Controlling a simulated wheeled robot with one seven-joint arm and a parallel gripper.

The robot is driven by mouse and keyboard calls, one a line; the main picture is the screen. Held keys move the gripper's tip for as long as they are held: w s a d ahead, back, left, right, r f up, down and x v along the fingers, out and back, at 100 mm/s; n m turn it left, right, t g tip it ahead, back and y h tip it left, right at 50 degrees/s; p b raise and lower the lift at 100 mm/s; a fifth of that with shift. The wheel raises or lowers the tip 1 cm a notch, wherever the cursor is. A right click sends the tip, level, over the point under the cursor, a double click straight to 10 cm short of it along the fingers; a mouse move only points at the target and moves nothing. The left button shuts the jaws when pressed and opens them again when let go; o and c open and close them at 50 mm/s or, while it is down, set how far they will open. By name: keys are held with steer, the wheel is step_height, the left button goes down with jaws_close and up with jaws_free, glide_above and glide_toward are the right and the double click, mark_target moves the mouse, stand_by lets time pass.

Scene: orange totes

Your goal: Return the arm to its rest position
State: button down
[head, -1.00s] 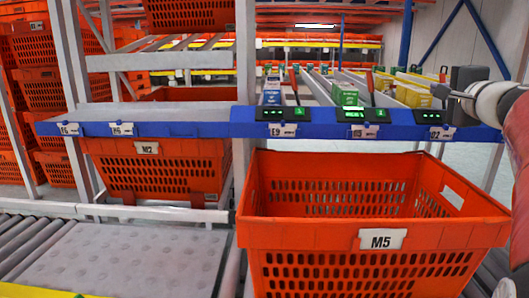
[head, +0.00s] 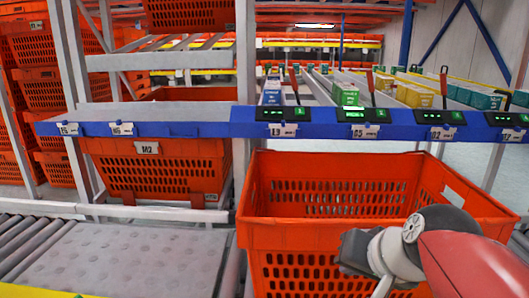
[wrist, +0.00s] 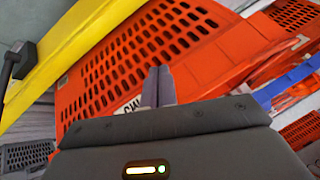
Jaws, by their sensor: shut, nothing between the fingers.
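My arm, red and white, reaches in from the lower right of the head view. My dark gripper (head: 356,252) is in front of the near wall of the large orange tote (head: 300,236) and covers the place of its label. In the wrist view my gripper's two grey fingers (wrist: 158,86) stand close together with nothing between them. The orange tote wall (wrist: 130,62) shows behind them, with part of a white label beside the fingertips. The head view does not show the fingertips clearly.
A blue shelf rail (head: 300,122) with small displays runs behind the tote, with cartons (head: 345,95) in lanes above it. Tote M2 (head: 160,165) sits on the left rack. A roller conveyor (head: 35,250) and a grey dimpled plate (head: 130,255) lie at lower left.

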steer(key=s+f+n+g+h, duration=0.2)
steer(key=s+f+n, duration=0.2)
steer(key=s+f, duration=0.4)
step_height(320, 180, up, 13)
steer(key=p, duration=1.3)
steer(key=shift+s+d, duration=0.2)
steer(key=shift+s, duration=0.25)
